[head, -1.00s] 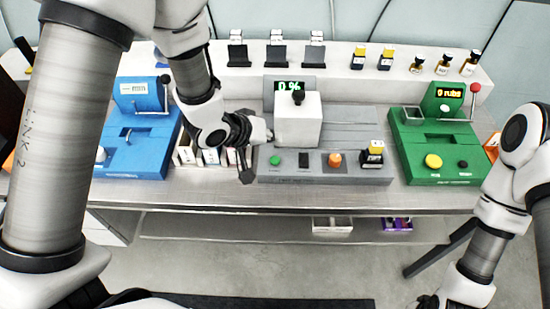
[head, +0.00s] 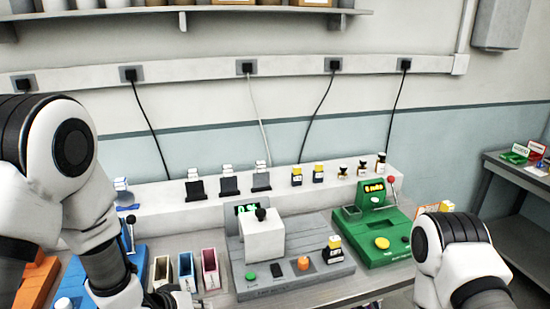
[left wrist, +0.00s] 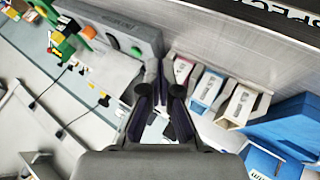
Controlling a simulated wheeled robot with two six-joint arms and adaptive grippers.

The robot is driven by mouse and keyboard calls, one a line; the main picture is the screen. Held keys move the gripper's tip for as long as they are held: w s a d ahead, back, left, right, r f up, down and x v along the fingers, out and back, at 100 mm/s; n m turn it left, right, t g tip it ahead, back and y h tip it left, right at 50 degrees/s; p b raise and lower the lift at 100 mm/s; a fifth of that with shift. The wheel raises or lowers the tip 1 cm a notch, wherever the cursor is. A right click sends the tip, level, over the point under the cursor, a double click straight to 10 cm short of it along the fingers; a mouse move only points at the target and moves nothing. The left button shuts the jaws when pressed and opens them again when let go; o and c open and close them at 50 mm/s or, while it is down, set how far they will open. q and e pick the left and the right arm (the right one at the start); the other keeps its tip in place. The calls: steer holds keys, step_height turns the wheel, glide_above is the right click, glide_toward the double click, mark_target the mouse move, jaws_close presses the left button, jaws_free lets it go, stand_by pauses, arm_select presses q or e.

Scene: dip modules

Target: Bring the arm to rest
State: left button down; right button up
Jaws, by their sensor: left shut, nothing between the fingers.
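My left arm (head: 105,255) comes in from the left in the head view. Its gripper (head: 165,298) is at the bottom edge, partly cut off, just in front of the small bins. In the left wrist view the two dark fingers (left wrist: 160,98) are shut with nothing held. The grey machine (left wrist: 128,28) and the bins lie beyond the fingertips there. My right arm (head: 455,258) shows at the lower right of the head view, and its gripper is out of the picture.
The grey machine (head: 290,280) with a white block (head: 263,238) stands mid-bench. A green machine (head: 385,245) is right of it. Small bins (head: 186,270) stand left of it, near a blue machine (head: 75,285). A raised back ledge (head: 225,205) carries black holders and small bottles.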

arm_select(q)
steer(key=s+f+n+g, duration=0.15)
steer(key=s+f, duration=0.25)
steer(key=f, duration=0.7)
steer(key=s+a+f+m+g+y, duration=0.1)
steer(key=s+a+f+g, duration=0.1)
steer(key=s, duration=0.4)
steer(key=s+a+f+m+g+y+b, duration=0.1)
steer(key=s+a+f+y, duration=0.1)
steer(key=s+f, duration=0.4)
steer(key=s+a+f+m+g+y, duration=0.1)
steer(key=s+a+f+g+y, duration=0.1)
steer(key=s, duration=0.6)
steer(key=a+f, duration=0.1)
steer(key=a, duration=0.1)
steer(key=shift+s+a+f+m+g+b, duration=0.15)
steer(key=shift+a+f+m+g+b, duration=0.2)
steer(key=shift+f, duration=0.05)
arm_select(e)
steer(key=shift+w+d+f, duration=0.15)
steer(key=shift+w+f, duration=0.15)
steer(key=shift+f, duration=0.3)
steer(key=shift+w+d+f, duration=0.15)
steer(key=shift+w+f, duration=0.15)
steer(key=shift+f, duration=0.25)
